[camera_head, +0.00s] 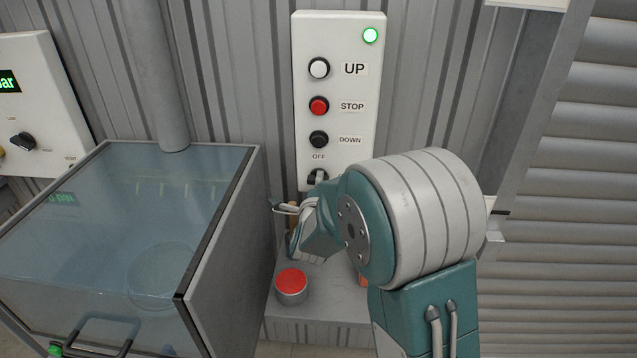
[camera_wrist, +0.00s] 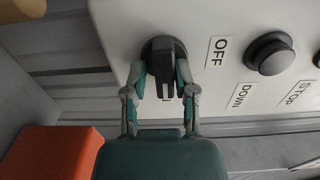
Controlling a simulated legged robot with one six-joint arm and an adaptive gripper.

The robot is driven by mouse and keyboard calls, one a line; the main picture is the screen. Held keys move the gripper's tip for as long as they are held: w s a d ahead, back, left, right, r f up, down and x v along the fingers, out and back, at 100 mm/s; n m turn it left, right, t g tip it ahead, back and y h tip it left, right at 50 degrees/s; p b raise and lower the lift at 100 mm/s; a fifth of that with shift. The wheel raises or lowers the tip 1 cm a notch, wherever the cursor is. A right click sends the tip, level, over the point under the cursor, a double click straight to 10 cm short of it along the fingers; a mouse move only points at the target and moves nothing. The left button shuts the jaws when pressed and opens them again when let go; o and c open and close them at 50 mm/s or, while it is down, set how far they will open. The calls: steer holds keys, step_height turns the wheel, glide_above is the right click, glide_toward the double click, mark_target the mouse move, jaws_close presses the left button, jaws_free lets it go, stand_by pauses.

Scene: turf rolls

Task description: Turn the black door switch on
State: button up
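The black door switch (camera_wrist: 163,62) is a rotary knob low on a white control panel (camera_head: 340,40), below the OFF label. In the wrist view its raised grip bar points along my fingers, between them. In the head view the switch (camera_head: 318,176) shows only partly behind my arm. My gripper (camera_wrist: 162,76) is open, with one fingertip on each side of the grip bar. The right finger looks very close to the bar, and a small gap shows at the left one. I cannot tell whether either touches. A green lamp (camera_head: 370,36) glows at the panel's top right.
White UP (camera_head: 319,68), red STOP (camera_head: 319,106) and black DOWN (camera_head: 319,139) buttons sit above the switch. A glass-topped tank (camera_head: 110,210) stands left. A red-topped button (camera_head: 291,283) is below on a grey box. A shutter (camera_head: 580,180) is at right.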

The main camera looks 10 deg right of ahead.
stand_by(0.3)
steer(key=v, duration=1.2)
steer(key=shift+w, duration=0.1)
steer(key=s+a+r+n+g+y, duration=0.2)
steer(key=s+r+n+g+y, duration=0.35)
steer(key=n, duration=0.75)
steer(key=s+d+n+g, duration=0.2)
steer(key=s+n+g, duration=0.1)
steer(key=s, duration=0.6)
steer(key=s+d+n+g, duration=0.3)
steer(key=s+n, duration=0.2)
steer(key=s, duration=0.5)
steer(key=shift+d+f+n, duration=0.25)
steer(key=shift+n, duration=0.15)
